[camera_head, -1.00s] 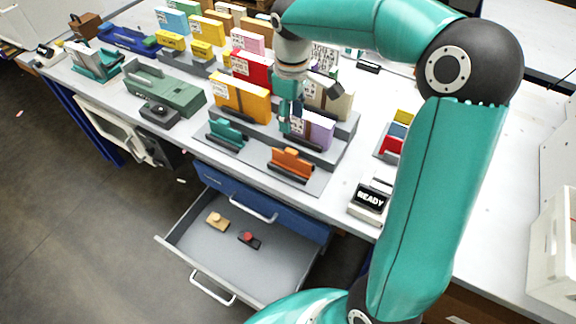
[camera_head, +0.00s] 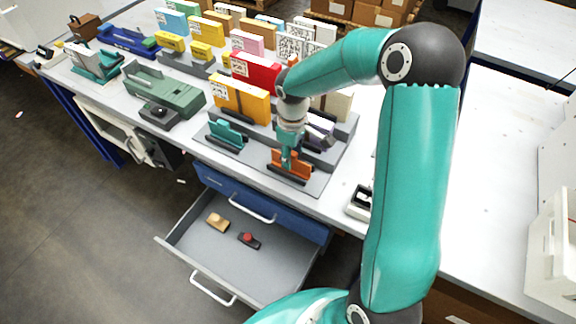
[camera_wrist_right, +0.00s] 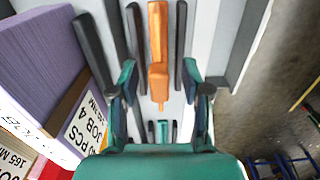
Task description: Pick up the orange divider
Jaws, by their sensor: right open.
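The orange divider (camera_head: 303,165) stands upright in a dark slotted holder at the front of the grey rack on the table, partly hidden by my right gripper in the head view. My right gripper (camera_head: 288,163) hangs over it from above. In the right wrist view the orange divider (camera_wrist_right: 158,60) is seen edge-on between the two teal fingers of the gripper (camera_wrist_right: 160,85), with gaps on both sides. The gripper is open and empty. My left gripper does not show.
A teal divider (camera_head: 226,134) stands left of it. A purple block (camera_head: 322,130) with a label stands just behind; it shows large in the wrist view (camera_wrist_right: 45,65). Yellow (camera_head: 240,100) and red (camera_head: 255,70) blocks stand farther back. An open drawer (camera_head: 240,262) lies below.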

